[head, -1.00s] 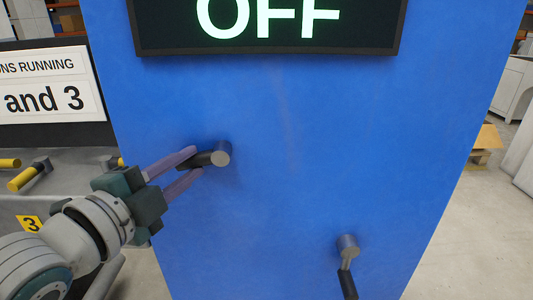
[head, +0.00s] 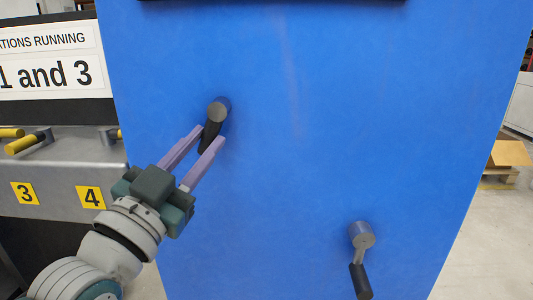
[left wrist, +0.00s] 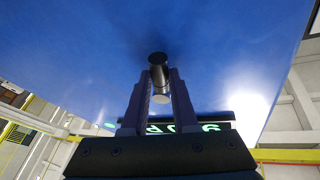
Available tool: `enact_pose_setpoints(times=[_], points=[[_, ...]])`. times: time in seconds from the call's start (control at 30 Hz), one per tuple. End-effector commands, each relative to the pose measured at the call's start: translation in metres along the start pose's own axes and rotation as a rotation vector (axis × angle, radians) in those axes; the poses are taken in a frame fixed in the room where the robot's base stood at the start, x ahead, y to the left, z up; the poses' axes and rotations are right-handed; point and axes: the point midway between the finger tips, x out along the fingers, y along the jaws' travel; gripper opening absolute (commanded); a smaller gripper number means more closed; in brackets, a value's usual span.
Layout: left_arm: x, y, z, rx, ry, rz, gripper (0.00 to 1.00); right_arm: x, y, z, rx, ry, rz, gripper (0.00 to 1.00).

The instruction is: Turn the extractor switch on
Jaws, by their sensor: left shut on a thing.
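A blue panel (head: 300,150) carries two switches, each a grey metal hub with a black handle. The upper left switch (head: 218,108) has its handle pointing down and slightly left. My left gripper (head: 210,135) is shut on this handle, one purple finger on each side. The left wrist view shows the dark handle (left wrist: 158,62) between the fingers (left wrist: 160,80). The lower right switch (head: 362,236) has its handle pointing down, and nothing touches it. I see no label naming either switch. My right gripper is not in view.
A dark display edge (head: 270,2) shows at the top; its text is cut off. Green lettering (left wrist: 185,128) shows partly in the left wrist view. At left, a grey console (head: 60,180) has yellow handles under a sign (head: 45,75).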

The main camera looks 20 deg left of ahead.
Motion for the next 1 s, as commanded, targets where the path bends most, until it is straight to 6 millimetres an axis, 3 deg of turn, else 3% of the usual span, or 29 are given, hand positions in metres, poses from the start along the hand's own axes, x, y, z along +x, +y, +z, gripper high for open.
enact_pose_setpoints(times=[0.1, 0.5, 1.0], points=[[0.000, 0.007, 0.004, -0.096, 0.019, -0.041, 0.00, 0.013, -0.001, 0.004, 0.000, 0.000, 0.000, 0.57], [0.003, 0.018, 0.001, -0.312, 0.065, -0.129, 0.00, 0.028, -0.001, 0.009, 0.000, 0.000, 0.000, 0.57], [0.005, 0.020, 0.000, -0.369, 0.076, -0.153, 0.00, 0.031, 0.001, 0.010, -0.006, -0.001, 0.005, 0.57]])
